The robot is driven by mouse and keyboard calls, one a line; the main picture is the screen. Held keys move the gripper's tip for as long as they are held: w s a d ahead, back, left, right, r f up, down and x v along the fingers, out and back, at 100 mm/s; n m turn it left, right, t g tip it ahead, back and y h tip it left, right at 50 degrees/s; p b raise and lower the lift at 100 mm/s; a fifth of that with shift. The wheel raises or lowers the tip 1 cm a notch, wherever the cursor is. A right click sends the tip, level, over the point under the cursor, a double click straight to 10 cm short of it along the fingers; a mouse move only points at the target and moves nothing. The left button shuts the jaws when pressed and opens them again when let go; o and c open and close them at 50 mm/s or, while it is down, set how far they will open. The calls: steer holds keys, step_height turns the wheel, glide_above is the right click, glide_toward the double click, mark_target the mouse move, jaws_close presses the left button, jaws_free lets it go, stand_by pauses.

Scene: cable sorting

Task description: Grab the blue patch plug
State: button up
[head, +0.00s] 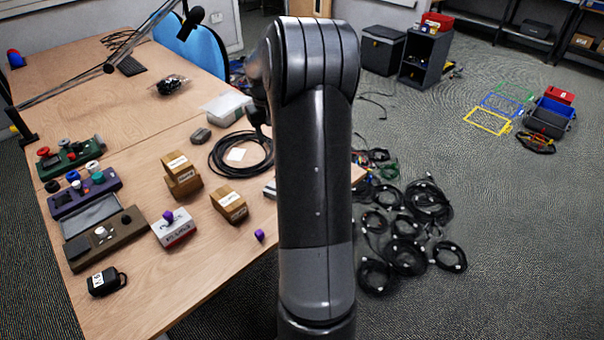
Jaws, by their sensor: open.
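I cannot make out a blue patch plug for certain. A small blue piece (77,187) stands on the purple panel (113,185) at the left of the table, beside green and white pieces; it is too small to identify. One small purple plug (168,216) sits on a white box (174,230), and another purple plug (259,235) lies on the bare tabletop. My arm rises through the middle of the head view and hides part of the table behind it. My gripper's fingers do not show; they are hidden behind the arm.
The wooden table (165,270) also bears cardboard boxes (228,204), a black cable coil (240,155), a green panel (70,157), a brown panel (105,238) and a black case (104,282). Several cable coils (405,255) lie on the floor right of my arm.

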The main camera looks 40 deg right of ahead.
steer(key=shift+m+y, duration=0.5)
steer(key=shift+m, duration=0.1)
steer(key=d+f, duration=0.3)
steer(key=d, duration=0.1)
steer(key=d+f, duration=0.4)
steer(key=s+d+f, duration=0.1)
steer(key=d+f, duration=0.2)
steer(key=d, duration=0.1)
steer(key=shift+s+f, duration=0.1)
steer(key=shift+f, duration=0.3)
step_height(320, 180, down, 11)
steer(key=shift+d+r, duration=0.1)
steer(key=shift+r, duration=0.05)
steer(key=shift+c, duration=0.5)
steer(key=c, duration=1)
steer(key=shift+r, duration=0.1)
